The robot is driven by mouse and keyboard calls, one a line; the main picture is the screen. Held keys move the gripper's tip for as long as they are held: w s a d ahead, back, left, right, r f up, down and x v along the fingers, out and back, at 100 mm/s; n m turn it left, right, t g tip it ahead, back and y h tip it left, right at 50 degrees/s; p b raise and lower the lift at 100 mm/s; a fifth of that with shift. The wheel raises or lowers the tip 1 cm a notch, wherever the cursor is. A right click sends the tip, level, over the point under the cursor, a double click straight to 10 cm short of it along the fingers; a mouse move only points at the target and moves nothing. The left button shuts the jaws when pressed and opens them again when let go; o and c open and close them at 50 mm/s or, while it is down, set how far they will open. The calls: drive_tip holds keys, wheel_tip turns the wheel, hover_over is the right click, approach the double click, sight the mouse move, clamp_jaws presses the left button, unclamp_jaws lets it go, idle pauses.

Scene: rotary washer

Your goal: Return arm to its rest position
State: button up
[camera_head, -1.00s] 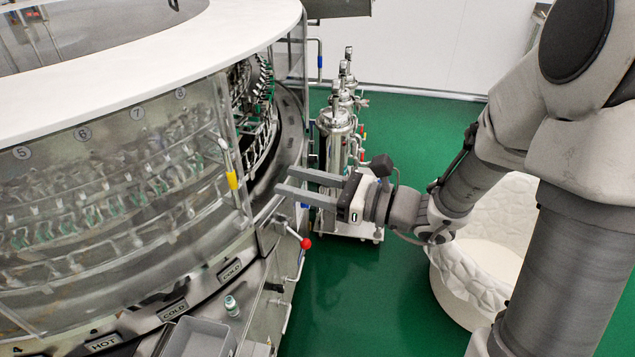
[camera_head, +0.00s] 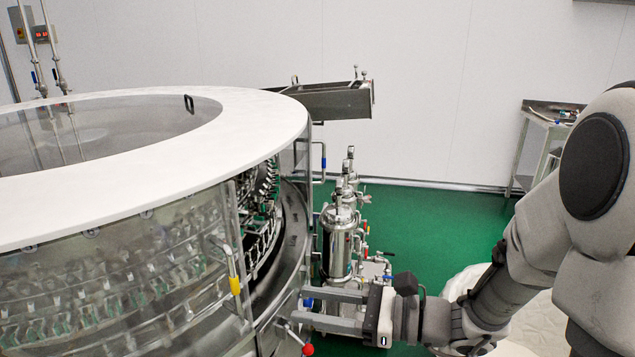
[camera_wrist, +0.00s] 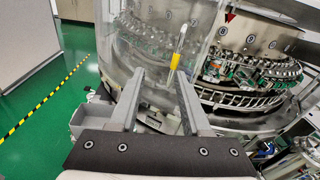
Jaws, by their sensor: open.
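My gripper (camera_head: 322,311) is open and empty. Its two grey fingers point left toward the rotary washer (camera_head: 255,122), near the lower rim by the open section. I cannot tell from the head view whether they touch it. In the wrist view my gripper (camera_wrist: 160,98) has its fingers apart with nothing between them, and the washer (camera_wrist: 235,110) stands ahead of it. My grey arm comes in from the right side of the head view.
A yellow-marked door handle (camera_head: 235,285) and a red knob (camera_head: 308,349) are close to my fingers. Steel filter cylinders (camera_head: 340,240) stand behind my gripper. A white textured chair (camera_head: 465,282) is below my arm. A grey bin (camera_wrist: 90,120) is at left in the wrist view.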

drive_tip(key=s+r+n+g+h+p, duration=0.4)
drive_tip(key=s+n+h, duration=0.3)
drive_tip(key=s+n, duration=0.4)
drive_tip(key=d+r+n+t+h+p, duration=0.5)
drive_tip(key=d+r+n+h, duration=0.4)
drive_tip(key=d, duration=0.5)
drive_tip(key=shift+s+r, duration=0.35)
